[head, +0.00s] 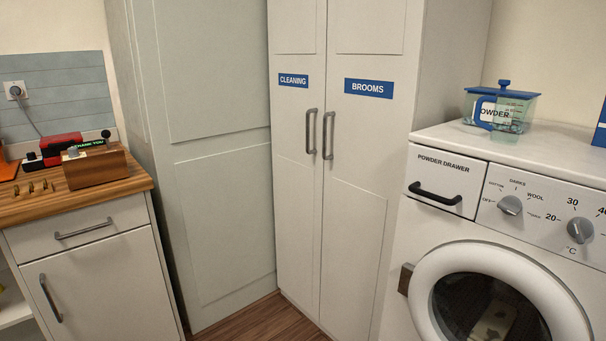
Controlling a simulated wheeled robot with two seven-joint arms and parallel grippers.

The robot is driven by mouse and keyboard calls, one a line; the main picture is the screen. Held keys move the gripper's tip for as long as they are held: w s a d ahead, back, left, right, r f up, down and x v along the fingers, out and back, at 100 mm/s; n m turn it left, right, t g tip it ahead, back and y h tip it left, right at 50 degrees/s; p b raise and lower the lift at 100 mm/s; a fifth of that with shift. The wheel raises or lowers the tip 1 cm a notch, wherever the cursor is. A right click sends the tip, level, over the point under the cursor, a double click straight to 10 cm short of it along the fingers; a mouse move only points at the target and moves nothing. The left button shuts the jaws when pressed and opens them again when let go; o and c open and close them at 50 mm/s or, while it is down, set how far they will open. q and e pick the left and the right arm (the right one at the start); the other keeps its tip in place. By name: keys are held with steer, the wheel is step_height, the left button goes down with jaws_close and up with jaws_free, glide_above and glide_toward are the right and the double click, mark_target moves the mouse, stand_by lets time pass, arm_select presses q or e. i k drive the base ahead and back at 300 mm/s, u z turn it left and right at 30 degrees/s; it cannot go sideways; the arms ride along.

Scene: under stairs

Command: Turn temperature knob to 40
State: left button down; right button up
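The temperature knob (580,230) is a grey round knob on the washing machine's (397,313) front panel at the right edge of the head view. The marks 20, 30 and 40 stand around it, with °C below; the 40 is partly cut off by the picture edge. Which mark the knob points at is too small to tell. A second grey knob (510,205) to its left has the labels OFF, COTTON, DARKS and WOOL. Neither of my grippers is in view.
The powder drawer (436,187) and round door (432,262) are on the machine's front. A powder container (515,108) stands on top. Tall cabinets (290,160) fill the middle. A wooden counter (110,182) with small objects is at left. Little floor (262,322) shows.

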mark_target(579, 229)
steer(key=z, duration=1.25)
